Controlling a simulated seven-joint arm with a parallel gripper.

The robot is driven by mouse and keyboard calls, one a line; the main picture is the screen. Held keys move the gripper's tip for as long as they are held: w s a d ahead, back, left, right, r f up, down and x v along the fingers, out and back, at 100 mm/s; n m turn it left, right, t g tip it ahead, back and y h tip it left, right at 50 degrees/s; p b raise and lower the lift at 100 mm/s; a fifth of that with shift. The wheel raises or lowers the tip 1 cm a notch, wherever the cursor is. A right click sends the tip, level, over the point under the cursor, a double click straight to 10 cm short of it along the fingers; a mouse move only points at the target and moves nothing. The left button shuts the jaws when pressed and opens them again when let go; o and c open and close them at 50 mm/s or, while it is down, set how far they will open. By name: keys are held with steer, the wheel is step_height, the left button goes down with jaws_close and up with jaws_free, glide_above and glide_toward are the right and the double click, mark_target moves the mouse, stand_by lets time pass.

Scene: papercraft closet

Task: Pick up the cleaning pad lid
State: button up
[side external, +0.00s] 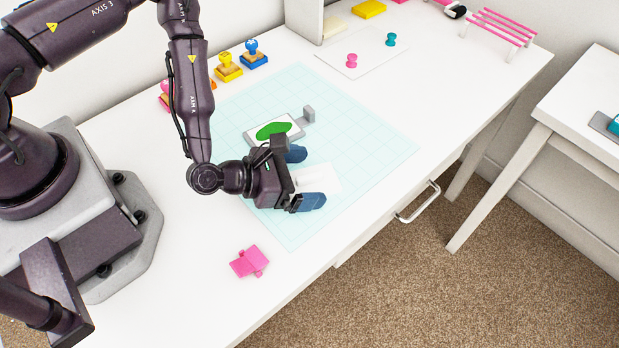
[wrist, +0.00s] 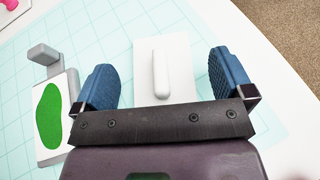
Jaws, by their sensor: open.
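The cleaning pad lid looks to be the white flat plate (wrist: 180,65) with a raised bar handle (wrist: 160,74) along its middle. In the side external view the white plate (side external: 328,179) lies on the mat, partly hidden by my gripper. My gripper (side external: 309,178) is open, with its blue fingers apart. In the wrist view my gripper (wrist: 165,75) has one finger on each side of the plate, with the handle between them. I cannot tell how high the fingers are above the mat.
A white pad with a green patch (side external: 273,130) and a grey tab lies beside my gripper on the pale blue cutting mat (side external: 370,130). A pink piece (side external: 249,261) lies near the front edge. Several stamps, such as a yellow one (side external: 228,68), stand at the back.

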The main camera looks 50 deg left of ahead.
mark_target(304, 177)
steer(key=c, duration=1)
step_height(304, 177, up, 9)
steer(key=shift+f, duration=0.1)
steer(key=shift+s+d+r, duration=0.1)
steer(key=shift+s+r, duration=0.05)
steer(key=shift+r, duration=0.05)
steer(key=shift+d, duration=0.15)
steer(key=w+a+r+n+y, duration=0.2)
steer(key=w+a+r, duration=0.2)
steer(key=a+r, duration=0.2)
steer(key=w+a+r+n+t+y, duration=0.1)
steer(key=w+a+r, duration=0.4)
steer(key=a, duration=0.5)
steer(key=shift+w+r+n+y, duration=0.15)
steer(key=shift+r+n+y, duration=0.4)
steer(key=shift+n+y, duration=0.5)
